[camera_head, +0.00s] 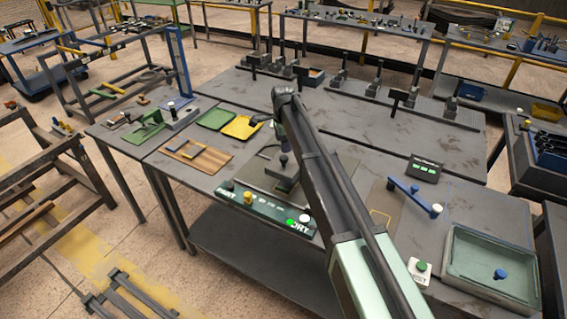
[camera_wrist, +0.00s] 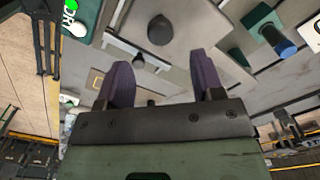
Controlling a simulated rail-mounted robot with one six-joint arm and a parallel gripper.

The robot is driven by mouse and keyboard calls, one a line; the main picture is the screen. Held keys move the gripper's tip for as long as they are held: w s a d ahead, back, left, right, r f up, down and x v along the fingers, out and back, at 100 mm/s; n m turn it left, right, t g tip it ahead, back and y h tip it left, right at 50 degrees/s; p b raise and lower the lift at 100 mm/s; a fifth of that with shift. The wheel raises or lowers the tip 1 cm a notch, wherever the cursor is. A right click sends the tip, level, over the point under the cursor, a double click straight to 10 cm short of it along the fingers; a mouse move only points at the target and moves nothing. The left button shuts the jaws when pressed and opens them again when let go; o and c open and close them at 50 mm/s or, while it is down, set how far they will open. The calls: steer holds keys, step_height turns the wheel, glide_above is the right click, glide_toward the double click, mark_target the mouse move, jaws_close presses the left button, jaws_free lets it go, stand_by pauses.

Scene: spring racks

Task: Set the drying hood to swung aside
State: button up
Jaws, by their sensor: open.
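My gripper (camera_wrist: 163,82) shows in the wrist view with its two purple fingers spread apart and nothing between them. In the wrist view a dark rounded knob (camera_wrist: 160,32) lies beyond the fingertips over a grey plate, apart from them. A smaller dark knob (camera_wrist: 138,61) is near the left finger. In the head view a dark knobbed post (camera_head: 284,162) stands on the grey square plate (camera_head: 258,180) left of my arm. No part is clearly marked as the drying hood, so I cannot tell its position. The gripper's fingers are not clear in the head view.
A dark green panel (camera_head: 258,206) with a lit green light runs along the front edge. A blue bar (camera_head: 410,190) lies to the right, near a green tray (camera_head: 460,240). Yellow (camera_head: 241,127) and green (camera_head: 215,118) trays sit at the left. The back table has bare room.

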mark_target(284, 157)
step_height(284, 157, down, 7)
steer(key=b, duration=0.5)
steer(key=shift+f, duration=0.2)
steer(key=shift+r, duration=0.15)
jaws_close()
